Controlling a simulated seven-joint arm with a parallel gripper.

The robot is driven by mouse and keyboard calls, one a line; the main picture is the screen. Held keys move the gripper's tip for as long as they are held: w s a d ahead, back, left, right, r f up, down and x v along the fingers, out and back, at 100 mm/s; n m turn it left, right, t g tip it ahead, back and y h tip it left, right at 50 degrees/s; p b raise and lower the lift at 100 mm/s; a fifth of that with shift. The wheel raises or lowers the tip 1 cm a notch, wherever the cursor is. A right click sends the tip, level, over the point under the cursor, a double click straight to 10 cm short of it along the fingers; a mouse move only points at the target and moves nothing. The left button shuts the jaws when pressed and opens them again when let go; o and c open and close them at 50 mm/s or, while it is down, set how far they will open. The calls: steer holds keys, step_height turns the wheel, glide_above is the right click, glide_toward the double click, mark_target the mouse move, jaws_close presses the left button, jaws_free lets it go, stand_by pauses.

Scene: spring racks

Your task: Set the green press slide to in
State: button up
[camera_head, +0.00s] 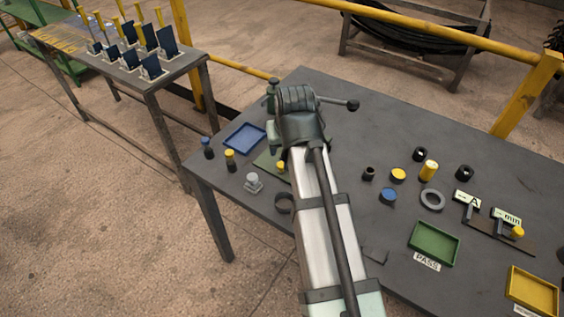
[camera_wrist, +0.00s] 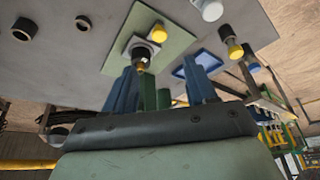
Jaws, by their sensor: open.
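My gripper (camera_wrist: 160,66) is open. Its blue fingers stand apart in the wrist view, with a dark green part (camera_wrist: 155,97) between them that I cannot identify. A pale green plate (camera_wrist: 174,47) lies on the table beyond the fingertips; it looks like the press base. The fingers appear apart from the knob and post. In the head view the green plate (camera_head: 265,160) shows only partly, left of my arm. I cannot make out the slide's position.
A blue tray (camera_head: 244,137), a yellow-topped cylinder (camera_head: 230,160), a blue-topped one (camera_head: 207,148) and a grey knobbed piece (camera_head: 253,184) stand nearby. A black ring (camera_head: 283,203) is close to my arm. Rings, green tray (camera_head: 411,245) and yellow tray (camera_head: 512,292) lie right.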

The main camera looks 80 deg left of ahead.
mark_target(282, 164)
steer(key=x, duration=1.2)
steer(key=shift+a+f, duration=0.25)
steer(key=shift+f, duration=0.1)
steer(key=shift+c, duration=0.4)
jaws_close()
